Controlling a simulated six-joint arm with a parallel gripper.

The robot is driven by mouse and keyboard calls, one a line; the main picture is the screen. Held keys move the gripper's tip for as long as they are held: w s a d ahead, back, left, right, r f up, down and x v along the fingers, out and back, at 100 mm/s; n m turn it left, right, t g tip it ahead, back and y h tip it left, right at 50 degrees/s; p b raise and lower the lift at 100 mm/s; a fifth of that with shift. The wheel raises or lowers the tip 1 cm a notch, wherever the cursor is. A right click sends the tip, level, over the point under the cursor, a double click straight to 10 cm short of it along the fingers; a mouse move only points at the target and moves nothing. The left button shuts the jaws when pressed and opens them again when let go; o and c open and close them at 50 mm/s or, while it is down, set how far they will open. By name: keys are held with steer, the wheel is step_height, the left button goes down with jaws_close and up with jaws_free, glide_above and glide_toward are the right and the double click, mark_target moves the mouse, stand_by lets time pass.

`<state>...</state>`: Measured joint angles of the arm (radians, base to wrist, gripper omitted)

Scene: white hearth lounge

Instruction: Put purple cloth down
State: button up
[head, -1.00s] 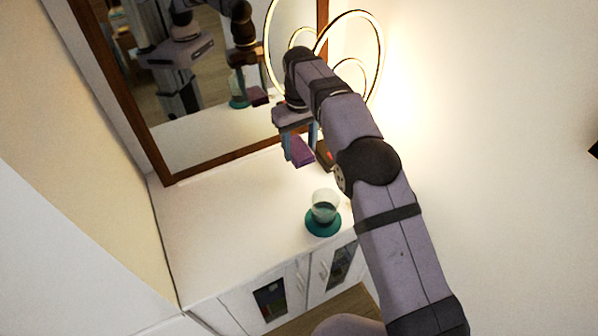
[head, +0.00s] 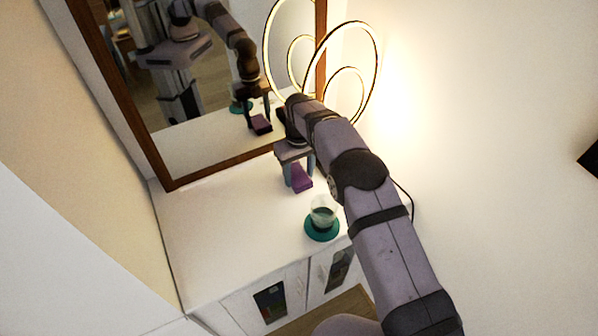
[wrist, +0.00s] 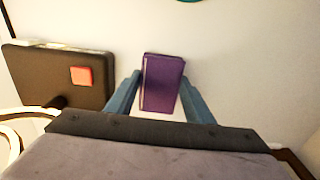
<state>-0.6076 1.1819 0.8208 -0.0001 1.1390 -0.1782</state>
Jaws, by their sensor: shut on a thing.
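The purple cloth (head: 302,183) is a small folded block. In the head view it hangs between the fingers of my gripper (head: 299,184), low over the white cabinet top (head: 215,235) near the mirror. In the wrist view the purple cloth (wrist: 162,84) is held between the two blue-grey fingers of my gripper (wrist: 160,92). My gripper is shut on it. I cannot tell whether the cloth touches the surface.
A glass (head: 322,212) stands on a teal coaster (head: 320,233) in front of the gripper. A dark box with a red patch (wrist: 62,78) lies left of the cloth in the wrist view. A ring lamp (head: 378,60) and framed mirror (head: 243,153) stand behind. The cabinet top's left part is clear.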

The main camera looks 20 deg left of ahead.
mark_target(299, 176)
steer(key=shift+f, duration=0.15)
steer(key=o, duration=1.1)
step_height(299, 176, up, 12)
steer(key=b, duration=0.2)
steer(key=shift+b, duration=0.4)
